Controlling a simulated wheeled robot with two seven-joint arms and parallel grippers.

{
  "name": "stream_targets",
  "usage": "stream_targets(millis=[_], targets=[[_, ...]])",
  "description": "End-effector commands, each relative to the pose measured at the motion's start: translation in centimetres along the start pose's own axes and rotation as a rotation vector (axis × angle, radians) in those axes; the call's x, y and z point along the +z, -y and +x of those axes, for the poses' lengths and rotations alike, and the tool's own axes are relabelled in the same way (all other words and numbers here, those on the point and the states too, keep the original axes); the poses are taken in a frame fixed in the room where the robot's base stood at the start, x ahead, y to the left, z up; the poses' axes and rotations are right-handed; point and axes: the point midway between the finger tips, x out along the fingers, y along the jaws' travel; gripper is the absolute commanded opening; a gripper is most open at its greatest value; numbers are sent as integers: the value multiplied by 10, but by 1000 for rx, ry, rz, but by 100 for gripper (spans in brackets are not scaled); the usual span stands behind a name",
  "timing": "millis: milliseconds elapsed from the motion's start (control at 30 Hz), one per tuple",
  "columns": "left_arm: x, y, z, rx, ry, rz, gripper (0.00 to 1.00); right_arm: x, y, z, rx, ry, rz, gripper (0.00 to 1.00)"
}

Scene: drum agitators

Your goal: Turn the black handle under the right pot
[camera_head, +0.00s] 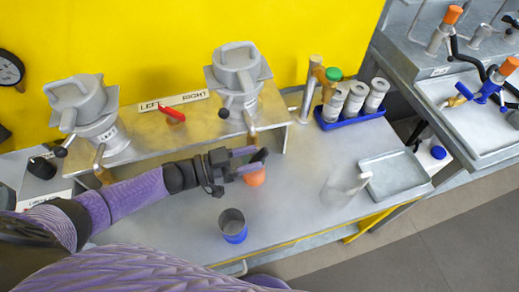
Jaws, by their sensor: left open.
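The right pot (238,72) is a grey lidded vessel on the tan raised shelf, with a black ball-ended lever (223,112) at its lower left. A brass outlet pipe (250,125) comes down below it. A black handle (260,155) shows under this pipe, at the fingertips of my left gripper (252,161). The gripper is open, reaching in from the left, with its fingers around or just beside the handle; I cannot tell whether they touch it. An orange rounded object (255,177) is just below the fingers, partly hidden. My right gripper is not in view.
The left pot (90,115) stands on the same shelf (165,135), with a red handle (173,115) between the pots. A metal cup with blue base (233,226) stands in front. A blue rack of canisters (350,115), a clear beaker (338,190) and a tray (394,174) are at right.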

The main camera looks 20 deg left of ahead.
Motion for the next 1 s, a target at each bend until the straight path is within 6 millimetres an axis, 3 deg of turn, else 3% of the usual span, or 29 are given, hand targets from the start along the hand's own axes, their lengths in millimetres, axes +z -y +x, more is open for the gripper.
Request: stream_targets(millis=[133,400,633,1000], targets=[[0,0,19,-1,-1,-1,47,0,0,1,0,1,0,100],[0,0,23,-2,2,-1,47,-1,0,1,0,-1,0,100],[0,0,23,-2,2,-1,0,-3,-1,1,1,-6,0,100],[-2,0,23,-1,30,0,0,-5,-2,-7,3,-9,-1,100]])
